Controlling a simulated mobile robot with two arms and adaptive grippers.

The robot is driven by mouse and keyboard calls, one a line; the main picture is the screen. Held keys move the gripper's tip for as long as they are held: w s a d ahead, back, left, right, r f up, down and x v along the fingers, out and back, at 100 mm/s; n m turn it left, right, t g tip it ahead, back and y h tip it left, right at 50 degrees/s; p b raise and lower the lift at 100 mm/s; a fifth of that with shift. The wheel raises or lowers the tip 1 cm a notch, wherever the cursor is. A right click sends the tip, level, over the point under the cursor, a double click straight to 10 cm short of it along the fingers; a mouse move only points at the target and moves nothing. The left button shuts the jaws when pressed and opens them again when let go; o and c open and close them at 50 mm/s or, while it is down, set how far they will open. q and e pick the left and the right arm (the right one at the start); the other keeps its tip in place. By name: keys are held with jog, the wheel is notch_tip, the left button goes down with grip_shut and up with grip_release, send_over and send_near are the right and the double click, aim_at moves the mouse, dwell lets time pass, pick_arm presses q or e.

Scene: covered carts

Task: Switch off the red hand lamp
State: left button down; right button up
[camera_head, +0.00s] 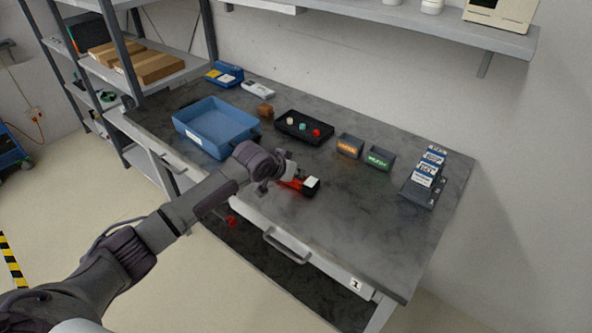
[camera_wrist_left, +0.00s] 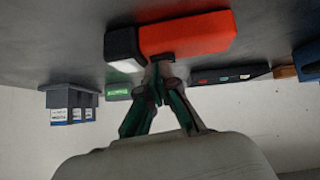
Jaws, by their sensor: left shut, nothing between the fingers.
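The red hand lamp (camera_head: 306,186) lies on the dark grey bench top near its front edge. It has a red body and a black head with a pale lens at its right end. In the left wrist view the lamp (camera_wrist_left: 188,35) shows large, with its black head to the left. My left gripper (camera_head: 278,183) is at the lamp and partly covers its left part. In the left wrist view its fingertips (camera_wrist_left: 160,82) are shut with nothing between them, close to the lamp's side near the black head. I cannot tell whether they touch it. My right gripper is not in view.
A blue bin (camera_head: 212,128) stands to the left. The bench top right of the lamp is clear. A drawer handle (camera_head: 286,246) sticks out in front.

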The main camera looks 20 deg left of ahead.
pick_arm(q)
jog(key=shift+s+d+f, duration=0.15)
jog(key=shift+s+f, duration=0.2)
jog(key=shift+f, duration=0.15)
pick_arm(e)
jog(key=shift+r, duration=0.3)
pick_arm(q)
jog(key=shift+w+a, duration=0.15)
jog(key=shift+a, duration=0.55)
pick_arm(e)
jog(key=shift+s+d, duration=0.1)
pick_arm(q)
jog(key=shift+a, duration=0.15)
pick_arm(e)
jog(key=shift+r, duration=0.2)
pick_arm(q)
jog(key=r+p, duration=0.5)
jog(key=shift+w, duration=0.25)
jog(key=s+r+b, duration=0.2)
jog(key=s+r, duration=0.5)
jog(key=shift+a, duration=0.3)
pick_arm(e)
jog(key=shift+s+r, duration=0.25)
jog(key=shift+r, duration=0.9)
